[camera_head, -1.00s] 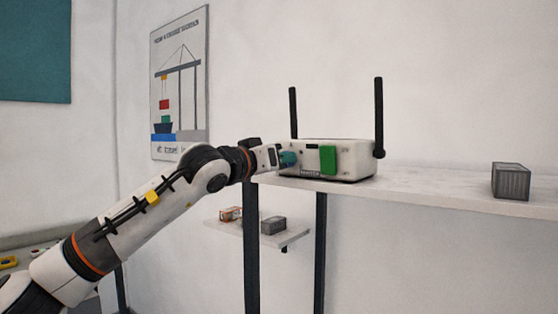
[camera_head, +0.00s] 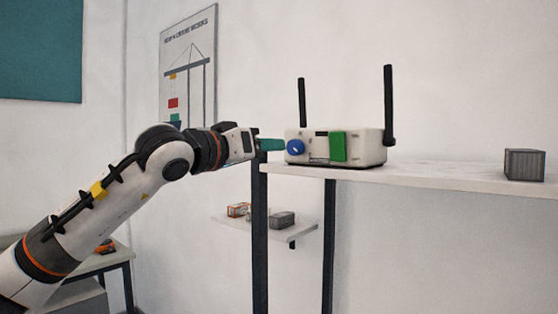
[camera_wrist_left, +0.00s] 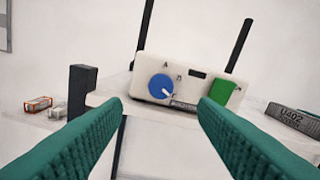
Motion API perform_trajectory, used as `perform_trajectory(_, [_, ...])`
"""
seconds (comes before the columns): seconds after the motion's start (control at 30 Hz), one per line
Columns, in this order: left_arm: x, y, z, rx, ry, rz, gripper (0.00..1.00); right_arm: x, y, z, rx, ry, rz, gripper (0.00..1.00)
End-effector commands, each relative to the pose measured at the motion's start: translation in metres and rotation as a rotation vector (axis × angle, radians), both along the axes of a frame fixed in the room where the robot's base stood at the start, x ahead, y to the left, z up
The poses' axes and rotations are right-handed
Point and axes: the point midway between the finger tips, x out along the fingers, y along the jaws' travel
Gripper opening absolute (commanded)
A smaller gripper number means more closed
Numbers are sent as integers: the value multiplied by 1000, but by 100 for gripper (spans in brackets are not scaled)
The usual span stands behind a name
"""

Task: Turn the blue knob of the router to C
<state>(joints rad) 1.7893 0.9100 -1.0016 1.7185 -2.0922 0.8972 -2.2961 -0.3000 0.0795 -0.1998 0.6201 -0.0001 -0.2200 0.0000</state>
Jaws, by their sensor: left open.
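The white router (camera_head: 368,148) stands on the shelf, with two black antennas and a green block (camera_head: 338,146) on its front. Its blue knob (camera_head: 295,147) is left of the block. In the left wrist view the blue knob (camera_wrist_left: 158,84) has a white pointer aimed to the lower right. Letters A and B are readable above and right of it; I cannot make out a C. My left gripper (camera_head: 283,146) has teal fingers just left of the knob in the head view. In the wrist view the open fingers (camera_wrist_left: 160,104) frame the knob, with nothing between them.
The white shelf (camera_head: 440,174) runs right on dark legs, with a grey container (camera_head: 525,164) at its right. A lower shelf (camera_head: 300,230) holds an orange container (camera_head: 238,210) and a dark grey one (camera_head: 281,219). The shelf between router and grey container is clear.

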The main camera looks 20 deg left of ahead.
Motion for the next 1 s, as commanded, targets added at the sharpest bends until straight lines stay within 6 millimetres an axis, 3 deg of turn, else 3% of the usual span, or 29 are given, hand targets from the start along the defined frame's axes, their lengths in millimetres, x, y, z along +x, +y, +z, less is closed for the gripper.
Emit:
perform_trajectory(0.2, [-29, 10, -2, 1, 0, 0, 53, 0, 1, -13, 2, 0, -1, 0])
perform_trajectory(0.4, [-35, 13, -1, 2, 1, 0, 53, 0, 1, -14, 2, 0, 0, 0])
perform_trajectory(0.83, [-33, 11, -3, -9, 10, -7, 53, 0, 1, -14, 1, 0, 0, 0])
perform_trajectory(0.93, [-20, 3, -19, -99, 79, -51, 53, 0, 1, -14, 1, 0, 0, 0])
perform_trajectory(1.0, [-2, -9, -44, -241, 185, -111, 53, 0, 1, -14, 1, 0, 0, 0])
